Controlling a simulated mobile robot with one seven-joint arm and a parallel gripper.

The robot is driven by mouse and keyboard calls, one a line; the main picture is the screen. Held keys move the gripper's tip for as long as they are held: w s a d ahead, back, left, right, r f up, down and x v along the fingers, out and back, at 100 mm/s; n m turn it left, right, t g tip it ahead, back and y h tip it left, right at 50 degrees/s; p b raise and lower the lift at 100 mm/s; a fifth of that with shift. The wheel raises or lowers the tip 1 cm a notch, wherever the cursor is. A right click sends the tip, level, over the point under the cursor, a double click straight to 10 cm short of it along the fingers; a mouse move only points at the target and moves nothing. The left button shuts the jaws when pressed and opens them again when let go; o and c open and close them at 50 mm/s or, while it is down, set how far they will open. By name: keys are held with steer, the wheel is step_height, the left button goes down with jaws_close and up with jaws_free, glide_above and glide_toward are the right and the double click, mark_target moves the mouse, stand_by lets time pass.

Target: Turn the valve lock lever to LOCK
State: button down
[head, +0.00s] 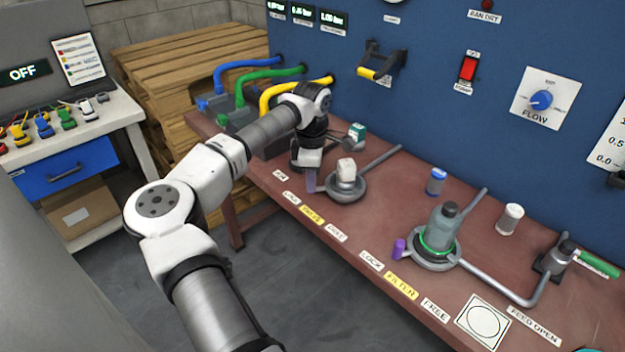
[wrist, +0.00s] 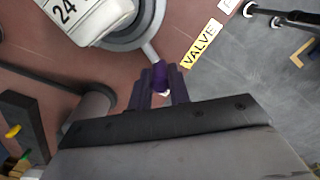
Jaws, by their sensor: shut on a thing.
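The valve (head: 346,172) has a white top and stands in a grey ring base (head: 352,194) on the red-brown bench. Its lock lever (wrist: 152,52) is a short grey arm from this ring, ending in a purple knob (wrist: 160,75). My gripper (wrist: 161,88) is shut on the purple knob, with a finger on each side. In the head view my gripper (head: 311,181) is left of the ring, near the bench's front edge. The yellow VALVE label (wrist: 202,44) lies right of the knob in the wrist view. A small white label (head: 291,198) lies near my gripper.
A second fitting, the filter (head: 441,225), stands to the right with its own purple-knobbed lever (head: 399,248). Coloured hoses (head: 262,73) and a small green-and-white item (head: 357,131) are behind my wrist. The blue panel (head: 425,110) bounds the bench at the back.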

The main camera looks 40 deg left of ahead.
steer(key=shift+w+r, duration=0.1)
stand_by(0.3)
steer(key=c, duration=1.3)
jaws_free()
step_height(320, 180, up, 14)
steer(key=b, duration=0.1)
steer(key=shift+b, duration=0.35)
